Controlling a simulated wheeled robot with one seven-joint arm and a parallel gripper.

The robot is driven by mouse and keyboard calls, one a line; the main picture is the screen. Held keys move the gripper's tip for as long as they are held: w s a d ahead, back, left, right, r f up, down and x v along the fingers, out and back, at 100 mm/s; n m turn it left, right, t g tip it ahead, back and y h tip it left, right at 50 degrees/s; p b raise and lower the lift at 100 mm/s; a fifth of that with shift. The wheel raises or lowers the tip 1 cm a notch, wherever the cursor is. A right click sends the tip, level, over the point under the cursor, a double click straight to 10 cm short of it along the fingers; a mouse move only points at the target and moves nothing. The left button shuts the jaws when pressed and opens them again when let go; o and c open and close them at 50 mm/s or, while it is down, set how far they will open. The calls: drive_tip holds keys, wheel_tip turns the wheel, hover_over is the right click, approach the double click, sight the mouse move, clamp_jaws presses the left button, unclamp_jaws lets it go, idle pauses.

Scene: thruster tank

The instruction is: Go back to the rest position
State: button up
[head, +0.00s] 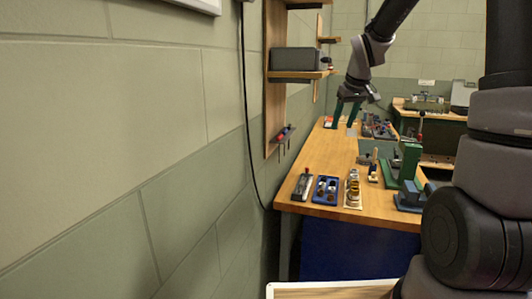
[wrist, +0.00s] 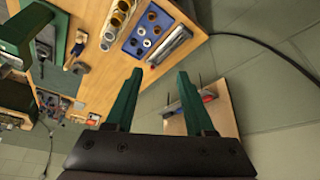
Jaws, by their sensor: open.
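My gripper (head: 346,110) hangs from my arm above the wooden workbench (head: 330,150) in the head view. Its two green fingers point down. In the wrist view my gripper (wrist: 159,88) shows two green fingers spread apart with nothing between them. The fingers are clear of the objects on the bench.
A blue tray (head: 326,190) with round parts stands near the bench's front edge and shows in the wrist view (wrist: 149,30). A green press-like stand (head: 408,168) is at the right. A wall shelf (head: 300,76) is at the left, near my arm. A cable (head: 247,120) hangs along the wall.

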drive_tip(key=s+r+m+t, duration=0.1)
drive_tip(key=s+r+m, duration=0.2)
drive_tip(key=s, duration=1)
drive_tip(key=s+r+m+t+y, duration=0.1)
drive_tip(key=s+r+m, duration=0.3)
drive_tip(key=s, duration=0.9)
wheel_tip(320, 180, up, 4)
drive_tip(key=shift+s+d+f, duration=0.1)
drive_tip(key=shift+s+d, duration=0.2)
drive_tip(key=shift+o, duration=0.3)
